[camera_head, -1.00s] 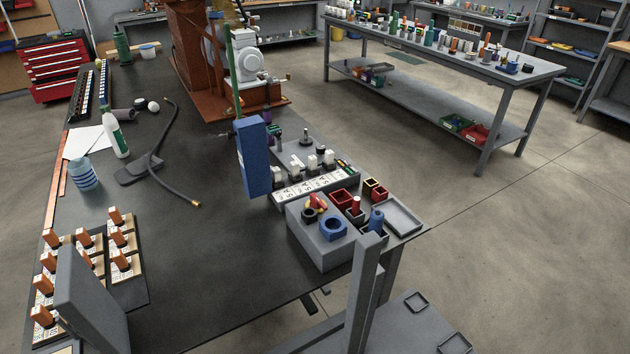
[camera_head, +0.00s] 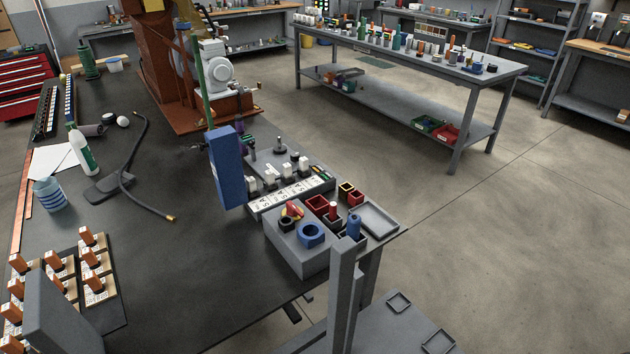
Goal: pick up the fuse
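I cannot tell for certain which object is the fuse. A labelled strip (camera_head: 292,196) with several white-topped pieces stands at the right part of the dark bench, by a grey plate. In front of it is a grey block (camera_head: 297,252) bearing a blue ring (camera_head: 311,235), a dark ring and red and yellow pieces. Beside it are small red bins (camera_head: 318,205), a red cylinder and a blue cylinder (camera_head: 354,227). No fingertips of either gripper show. Grey parts rise at the bottom left and bottom middle and hide some of the bench.
A blue upright box (camera_head: 225,168) stands left of the strip. Several orange-topped pieces on cards (camera_head: 65,265) lie at the left. A black hose (camera_head: 134,180), a bottle (camera_head: 80,150) and a striped cup (camera_head: 49,194) are on the bench (camera_head: 180,260). Its front middle is clear.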

